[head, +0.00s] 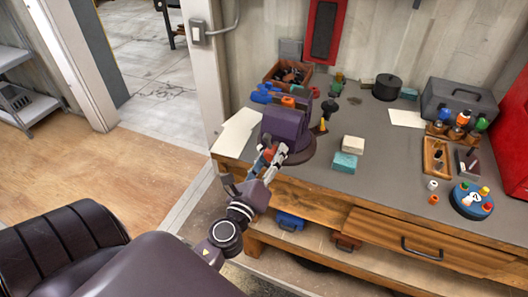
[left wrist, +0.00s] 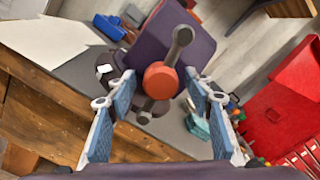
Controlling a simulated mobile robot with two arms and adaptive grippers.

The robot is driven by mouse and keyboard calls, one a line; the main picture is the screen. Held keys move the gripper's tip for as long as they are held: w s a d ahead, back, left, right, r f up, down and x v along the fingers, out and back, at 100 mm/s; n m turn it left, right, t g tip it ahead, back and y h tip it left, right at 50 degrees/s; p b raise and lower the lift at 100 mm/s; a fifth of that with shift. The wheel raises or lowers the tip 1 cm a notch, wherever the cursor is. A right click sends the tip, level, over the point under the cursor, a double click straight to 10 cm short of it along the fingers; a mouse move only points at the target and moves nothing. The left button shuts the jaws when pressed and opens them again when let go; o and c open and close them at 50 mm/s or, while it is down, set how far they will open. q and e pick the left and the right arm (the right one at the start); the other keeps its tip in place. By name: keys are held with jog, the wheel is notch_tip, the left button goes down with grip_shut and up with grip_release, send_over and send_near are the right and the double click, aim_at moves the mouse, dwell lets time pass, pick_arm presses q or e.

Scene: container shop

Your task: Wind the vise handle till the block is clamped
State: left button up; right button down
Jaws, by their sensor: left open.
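The purple vise (head: 286,128) stands on its round base near the left end of the workbench, and its purple body also shows in the left wrist view (left wrist: 185,45). Its handle is a grey bar (left wrist: 181,42) with round ends and a red-orange hub (left wrist: 160,80), tilted from upper right to lower left. My left gripper (head: 269,159) is at the front of the vise. In the left wrist view its blue-padded fingers (left wrist: 160,94) are open, one on each side of the handle; I cannot tell whether they touch it. My right gripper is not in view.
A cream block (head: 353,143) and a teal block (head: 344,162) lie right of the vise. A wooden crate (head: 274,73) and blue items (head: 263,93) stand behind it. White sheets (head: 236,133) lie left. The bench (head: 385,150) has free room right of the blocks.

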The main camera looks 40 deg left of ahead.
pick_arm(q)
jog(key=v, duration=1.1)
jog(key=shift+s, duration=0.35)
jog(key=shift+d, duration=0.1)
jog(key=s+f+n+g+b, duration=0.1)
jog(key=s+f+n+g, duration=0.15)
jog(key=f, duration=0.95)
jog(key=s+f+n+g+h, duration=0.1)
jog(key=s+f+n+g, duration=0.15)
jog(key=f, duration=0.95)
jog(key=s+f+n+g+b, duration=0.1)
jog(key=s+f+n+g, duration=0.2)
jog(key=f, duration=0.8)
jog(key=s+d+f+n+g+h+b, duration=0.1)
jog(key=s+d+f+n+g, duration=0.2)
jog(key=s+f+n, duration=0.4)
jog(key=s+d+f+n+g+h+b, duration=0.1)
jog(key=s+f+n+g, duration=0.5)
jog(key=s+f, duration=1.1)
jog(key=shift+d+f+n+h, duration=0.6)
jog(key=shift+d+f+n, duration=0.1)
jog(key=shift+d+f, duration=0.25)
jog(key=shift+c, duration=0.2)
